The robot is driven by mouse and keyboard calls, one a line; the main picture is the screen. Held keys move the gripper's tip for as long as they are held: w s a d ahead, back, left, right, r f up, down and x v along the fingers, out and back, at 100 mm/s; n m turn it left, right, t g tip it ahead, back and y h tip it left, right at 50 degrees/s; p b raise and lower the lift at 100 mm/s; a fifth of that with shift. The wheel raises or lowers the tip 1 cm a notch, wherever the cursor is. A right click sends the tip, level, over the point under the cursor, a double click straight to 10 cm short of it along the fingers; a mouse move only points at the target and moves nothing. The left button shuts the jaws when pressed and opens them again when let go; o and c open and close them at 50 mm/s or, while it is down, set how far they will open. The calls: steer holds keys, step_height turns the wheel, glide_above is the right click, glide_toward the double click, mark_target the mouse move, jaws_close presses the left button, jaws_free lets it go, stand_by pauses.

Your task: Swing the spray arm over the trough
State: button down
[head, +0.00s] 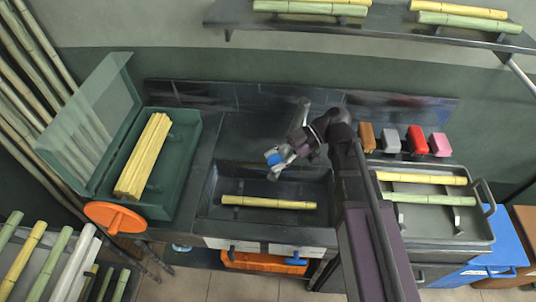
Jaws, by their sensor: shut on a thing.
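The trough (212,190) is a dark sunken basin in the middle of the counter. A yellow cane piece (268,202) lies across it. My gripper (279,163) is over the back part of the trough, reaching in from the right. It is shut on what looks like the spray arm, whose blue part (272,157) shows at the fingertips. A grey upright piece (302,107) behind my wrist may be the spray arm's post. My gripper and wrist hide most of the spray arm, so its exact line is unclear.
A green lidded box (190,165) with yellow canes and an orange wheel (114,217) stands left. A grey tray (440,226) with two canes is right of my arm. Several coloured blocks (417,139) line the back right. A shelf (380,30) hangs above.

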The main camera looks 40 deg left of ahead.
steer(key=shift+w+a, duration=0.1)
steer(key=shift+a, duration=0.05)
steer(key=shift+c, duration=1)
jaws_free()
steer(key=shift+w, duration=0.1)
steer(key=shift+c, duration=0.2)
